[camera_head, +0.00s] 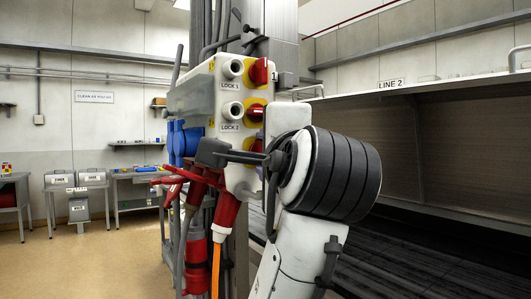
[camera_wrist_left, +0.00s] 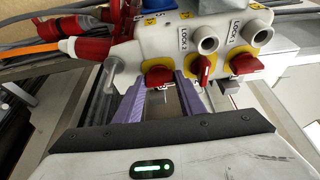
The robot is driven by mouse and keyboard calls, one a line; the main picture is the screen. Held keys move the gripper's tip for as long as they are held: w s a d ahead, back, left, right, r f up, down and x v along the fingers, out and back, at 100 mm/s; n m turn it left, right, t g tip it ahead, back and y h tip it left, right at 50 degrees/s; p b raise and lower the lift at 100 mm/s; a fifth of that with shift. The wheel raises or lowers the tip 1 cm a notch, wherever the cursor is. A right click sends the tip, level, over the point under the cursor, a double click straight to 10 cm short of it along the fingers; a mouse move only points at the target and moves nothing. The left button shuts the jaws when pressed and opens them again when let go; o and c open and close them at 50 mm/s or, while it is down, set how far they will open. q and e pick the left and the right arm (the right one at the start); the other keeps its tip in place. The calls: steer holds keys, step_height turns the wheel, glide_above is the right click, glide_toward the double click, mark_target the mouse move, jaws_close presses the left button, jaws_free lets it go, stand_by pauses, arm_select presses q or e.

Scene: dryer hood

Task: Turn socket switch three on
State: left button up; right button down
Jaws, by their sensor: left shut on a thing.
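A white socket box (camera_head: 237,92) with LOCK 1 and LOCK 2 labels hangs on a grey column in the head view. Its red switches sit on yellow plates: switch one (camera_head: 260,71) on top, switch two (camera_head: 255,112) below, and switch three (camera_head: 257,146) lowest, partly hidden by my gripper. In the wrist view, switch three (camera_wrist_left: 158,74) is leftmost, between the purple fingers of my left gripper (camera_wrist_left: 163,86), which is shut on it. Beside it, switch two (camera_wrist_left: 204,70) has its handle upright; switch one (camera_wrist_left: 246,65) is farther right. The right gripper is not in view.
Red plugs (camera_head: 228,212) and cables hang below the box, with blue sockets (camera_head: 183,140) on its left side. A shelved LINE 2 bench (camera_head: 440,80) stands at the right. Open floor (camera_head: 100,265) lies at the left.

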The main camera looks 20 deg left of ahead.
arm_select(q)
steer(key=o, duration=0.8)
steer(key=shift+c, duration=0.2)
steer(key=shift+f, duration=0.1)
